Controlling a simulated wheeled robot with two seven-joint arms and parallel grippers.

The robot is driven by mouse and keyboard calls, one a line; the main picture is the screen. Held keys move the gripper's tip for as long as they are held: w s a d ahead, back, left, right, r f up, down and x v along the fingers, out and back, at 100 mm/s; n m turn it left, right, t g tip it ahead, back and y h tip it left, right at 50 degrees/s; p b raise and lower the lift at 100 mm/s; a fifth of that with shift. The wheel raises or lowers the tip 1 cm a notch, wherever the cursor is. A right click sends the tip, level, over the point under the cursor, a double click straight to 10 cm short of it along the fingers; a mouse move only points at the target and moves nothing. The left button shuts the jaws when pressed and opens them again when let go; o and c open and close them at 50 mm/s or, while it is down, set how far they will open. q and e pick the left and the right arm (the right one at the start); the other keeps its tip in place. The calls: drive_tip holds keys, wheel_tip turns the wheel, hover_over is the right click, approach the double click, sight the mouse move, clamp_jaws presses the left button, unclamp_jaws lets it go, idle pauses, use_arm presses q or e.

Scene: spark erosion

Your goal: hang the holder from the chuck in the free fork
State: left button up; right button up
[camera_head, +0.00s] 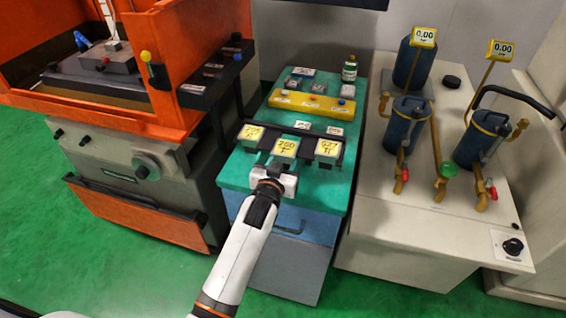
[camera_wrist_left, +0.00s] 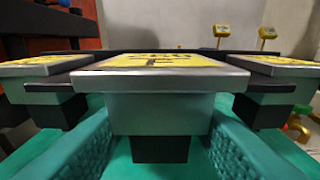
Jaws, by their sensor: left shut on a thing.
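Three grey holders with yellow tops line the front black rail: the left one (camera_head: 251,133), the middle one (camera_head: 285,148) and the right one (camera_head: 327,149). My left gripper (camera_head: 277,178) is shut on the middle holder from the front. In the left wrist view, the middle holder (camera_wrist_left: 160,108) is level between the textured finger pads, with a dark block (camera_wrist_left: 160,149) below it. The black fork arms show beside it; whether its weight rests on them is unclear. No empty fork shows clearly. The chuck cannot be made out in the orange machine (camera_head: 170,60). My right gripper is not in view.
The rail stands on a green-topped cabinet (camera_head: 233,172). Behind it are a yellow block (camera_head: 312,106), small parts and a bottle (camera_head: 349,70). A pale bench (camera_head: 368,215) with blue canisters stands to the right. Side holders sit close to the gripper.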

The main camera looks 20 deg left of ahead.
use_arm(q)
drive_tip(key=shift+w+b, duration=0.35)
drive_tip(key=shift+w, duration=1.2)
drive_tip(key=shift+r, duration=0.1)
drive_tip(key=shift+w, duration=0.15)
idle(0.5)
drive_tip(key=o, duration=1.8)
drive_tip(key=shift+f, duration=0.3)
drive_tip(key=shift+c, duration=0.2)
drive_tip(key=shift+s+r+p, duration=0.1)
drive_tip(key=shift+s+p, duration=0.1)
drive_tip(key=shift+p, duration=0.1)
